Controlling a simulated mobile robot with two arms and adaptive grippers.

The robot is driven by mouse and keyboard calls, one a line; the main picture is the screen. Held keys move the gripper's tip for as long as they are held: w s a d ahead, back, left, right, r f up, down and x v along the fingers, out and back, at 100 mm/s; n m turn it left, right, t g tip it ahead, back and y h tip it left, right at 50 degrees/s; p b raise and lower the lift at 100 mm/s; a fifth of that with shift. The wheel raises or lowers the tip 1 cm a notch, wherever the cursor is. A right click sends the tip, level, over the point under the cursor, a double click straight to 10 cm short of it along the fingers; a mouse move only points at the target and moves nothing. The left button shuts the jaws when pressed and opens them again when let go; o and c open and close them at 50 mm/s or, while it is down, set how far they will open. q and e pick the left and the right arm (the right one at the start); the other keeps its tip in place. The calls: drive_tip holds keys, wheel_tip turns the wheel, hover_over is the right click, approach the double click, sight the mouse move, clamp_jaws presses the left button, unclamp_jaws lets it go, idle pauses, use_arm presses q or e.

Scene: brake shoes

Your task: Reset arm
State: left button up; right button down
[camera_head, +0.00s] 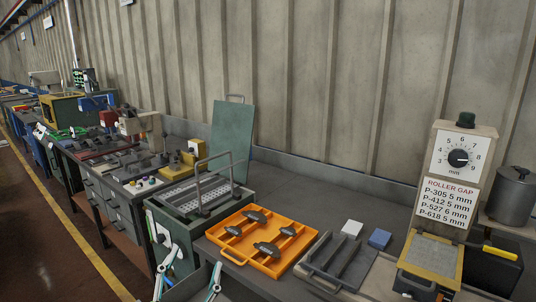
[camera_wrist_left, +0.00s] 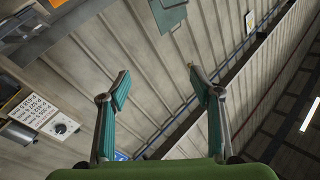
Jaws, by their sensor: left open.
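My left gripper (camera_head: 193,262) shows at the bottom of the head view, left of the orange tray, in front of the green box. In the left wrist view its two teal-padded fingers (camera_wrist_left: 161,83) stand wide apart with nothing between them, and the wall is behind them. My right gripper is in neither view. The orange tray (camera_head: 283,265) lies on the bench with several dark metal parts (camera_head: 267,249) in it.
A grey slotted tray (camera_head: 345,257), a white block (camera_head: 352,228) and a blue block (camera_head: 380,238) are right of the orange tray. A roller gap gauge (camera_head: 458,165) stands further right. The green box (camera_head: 187,203) has a raised lid and handle. Bare bench shows behind the trays.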

use_arm(q)
drive_tip(key=s+a+f+n+g+y, duration=0.1)
drive_tip(key=s+a+f+g, duration=0.15)
drive_tip(key=f, duration=0.35)
drive_tip(key=s+a+f+n+g+y, duration=0.1)
drive_tip(key=s+a+f+n+g, duration=0.15)
drive_tip(key=f, duration=0.35)
drive_tip(key=s+f+g, duration=0.6)
drive_tip(key=s+f, duration=0.3)
drive_tip(key=s, duration=0.3)
drive_tip(key=s+f+g, duration=0.5)
drive_tip(key=s+f, duration=0.4)
drive_tip(key=s, duration=0.2)
wheel_tip(320, 180, down, 29)
drive_tip(key=s+g+b, duration=0.1)
drive_tip(key=b, duration=0.3)
drive_tip(key=s+a+f+g+b, duration=0.1)
drive_tip(key=s+a+f+b, duration=0.2)
drive_tip(key=s+f, duration=1.4)
wheel_tip(320, 180, down, 3)
drive_tip(key=shift+s+h, duration=0.3)
drive_tip(key=shift+s, duration=0.05)
